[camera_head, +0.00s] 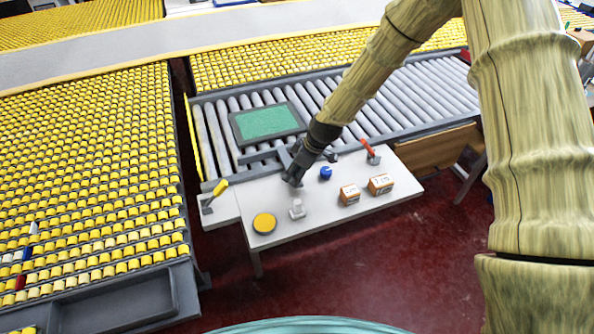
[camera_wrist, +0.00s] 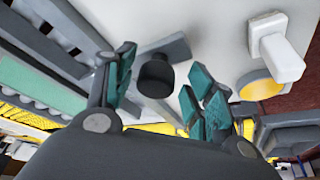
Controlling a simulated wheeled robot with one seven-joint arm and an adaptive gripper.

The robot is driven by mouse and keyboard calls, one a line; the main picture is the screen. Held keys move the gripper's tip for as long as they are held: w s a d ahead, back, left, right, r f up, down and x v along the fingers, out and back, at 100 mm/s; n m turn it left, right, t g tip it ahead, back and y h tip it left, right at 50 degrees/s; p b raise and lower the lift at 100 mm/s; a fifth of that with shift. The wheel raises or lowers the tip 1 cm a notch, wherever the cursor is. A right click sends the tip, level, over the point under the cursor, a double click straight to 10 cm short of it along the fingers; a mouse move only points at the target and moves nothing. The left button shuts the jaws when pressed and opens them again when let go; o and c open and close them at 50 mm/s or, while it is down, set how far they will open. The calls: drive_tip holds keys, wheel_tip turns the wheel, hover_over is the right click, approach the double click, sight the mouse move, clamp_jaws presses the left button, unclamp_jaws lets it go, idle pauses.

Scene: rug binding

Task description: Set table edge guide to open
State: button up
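A grey bar (camera_head: 262,152) runs along the roller side of the white table and appears to be the table edge guide. In the wrist view, a long grey bar (camera_wrist: 65,45) lies at the upper left. A dark round knob (camera_wrist: 156,76) stands on a short grey plate (camera_wrist: 176,48) beside it. My gripper (camera_head: 292,182) is low over the table by the guide. In the wrist view my gripper (camera_wrist: 164,88) is open, its teal fingertips spread on either side of the knob. I cannot tell whether either finger touches it. In the head view my gripper hides the knob.
The white table (camera_head: 285,232) carries a white block (camera_head: 297,209), yellow disc (camera_head: 264,223), blue knob (camera_head: 326,172) and two boxes (camera_head: 350,194). A yellow-handled lever (camera_head: 214,192) and a red-handled lever (camera_head: 371,153) stand near its ends. A green panel (camera_head: 268,122) lies on the rollers.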

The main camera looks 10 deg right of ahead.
drive_tip(key=shift+r, duration=0.35)
drive_tip(key=v, duration=1.1)
drive_tip(key=shift+d, duration=0.15)
drive_tip(key=shift+s, duration=0.15)
